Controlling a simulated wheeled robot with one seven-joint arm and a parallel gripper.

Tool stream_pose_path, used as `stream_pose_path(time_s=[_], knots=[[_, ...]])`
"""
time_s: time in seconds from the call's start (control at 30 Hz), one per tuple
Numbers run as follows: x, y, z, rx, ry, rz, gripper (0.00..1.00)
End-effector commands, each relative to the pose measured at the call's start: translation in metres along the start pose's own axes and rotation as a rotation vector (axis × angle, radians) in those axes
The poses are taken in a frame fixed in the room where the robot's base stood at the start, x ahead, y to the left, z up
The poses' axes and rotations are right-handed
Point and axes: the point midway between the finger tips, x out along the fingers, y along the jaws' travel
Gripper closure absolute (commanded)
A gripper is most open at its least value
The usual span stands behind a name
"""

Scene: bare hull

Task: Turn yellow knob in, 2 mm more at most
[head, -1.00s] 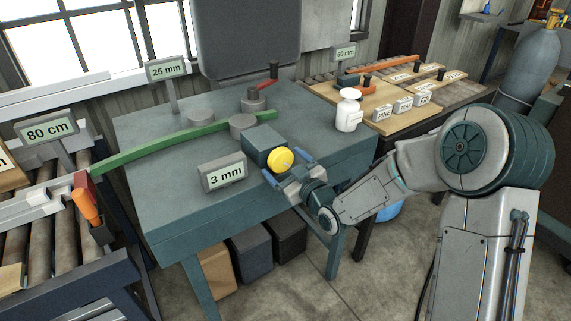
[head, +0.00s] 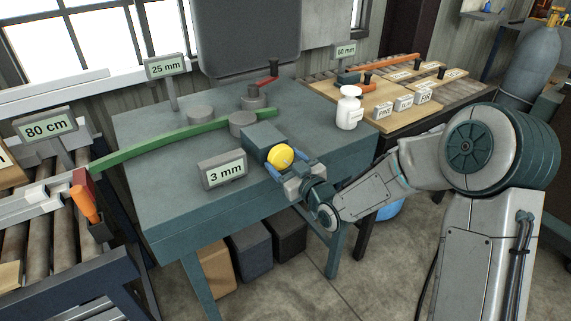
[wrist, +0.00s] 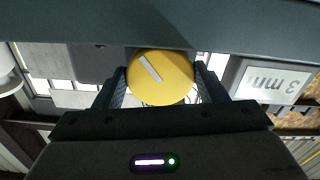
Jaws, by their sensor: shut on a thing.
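The yellow knob (head: 281,157) sits on the near face of a dark teal block on the bench. In the wrist view the knob (wrist: 160,78) fills the space between the two fingers, and its pale pointer mark tilts up to the left. My gripper (head: 287,166) is shut on the knob, one finger on each side. The sign beside it (head: 225,170) reads "3 mm"; it shows upside down in the wrist view (wrist: 268,84).
A green strip (head: 165,142) bends around grey rollers on the bench. Signs read "25 mm" (head: 166,67), "60 mm" (head: 345,50) and "80 cm" (head: 47,126). Wooden boards (head: 385,95) lie at the right.

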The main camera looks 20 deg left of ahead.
Motion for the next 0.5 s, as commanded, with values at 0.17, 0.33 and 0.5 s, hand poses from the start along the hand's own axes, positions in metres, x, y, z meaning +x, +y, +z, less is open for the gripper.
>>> stream_pose_path(time_s=[0.17, 0.33, 0.5], knots=[[-0.0003, -0.0004, 0.0025, 0.135, -0.001, 0.001, 0.58], [-0.0003, -0.0008, 0.0018, 0.272, -0.001, 0.001, 0.58], [-0.0004, -0.0009, 0.0015, 0.391, -0.002, 0.001, 0.58]])
